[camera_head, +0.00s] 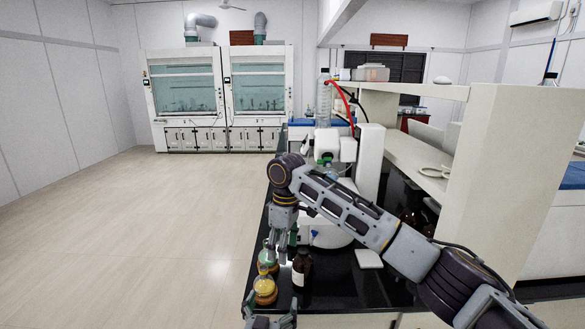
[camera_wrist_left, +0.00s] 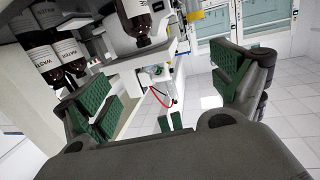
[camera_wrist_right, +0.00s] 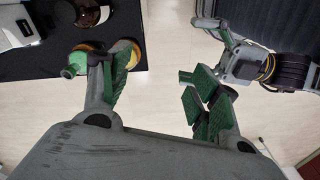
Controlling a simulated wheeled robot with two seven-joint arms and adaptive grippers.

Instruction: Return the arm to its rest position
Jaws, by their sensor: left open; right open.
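My right arm (camera_head: 345,205) comes in from the right and reaches across the black bench in the head view. Its gripper (camera_head: 283,238) hangs down near the bench's left edge, open and empty. In the right wrist view its fingers are spread, with bare floor between them. My left gripper (camera_head: 270,312) is at the bottom of the head view, partly cut off, near the yellow-capped flask. It is open. In the left wrist view its green-padded fingers (camera_wrist_left: 165,95) stand wide apart with nothing held between them.
A yellow flask (camera_head: 265,289), a green-topped flask (camera_head: 268,258) and a brown bottle (camera_head: 302,268) stand close to my grippers on the black bench (camera_head: 340,290). A white shelf unit (camera_head: 505,150) rises at right. The floor (camera_head: 140,230) at left is clear.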

